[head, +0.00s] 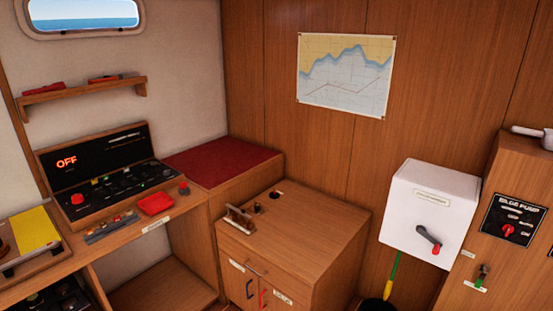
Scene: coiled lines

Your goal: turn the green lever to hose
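A small lever with a green part (482,271) is mounted on the front of the wooden cabinet at the far right, low in the head view. A small pale label (475,287) sits just below it and another (468,254) above it to the left. Their lettering is too small to read, so I cannot tell which setting the lever points to. Neither of my grippers is in view.
A white box (430,205) with a dark, red-tipped handle is left of the lever. A bilge pump panel (511,222) with a red knob is above right. A green-and-yellow pole (393,276) stands below the box. A low wooden cabinet (318,222) stands mid-view.

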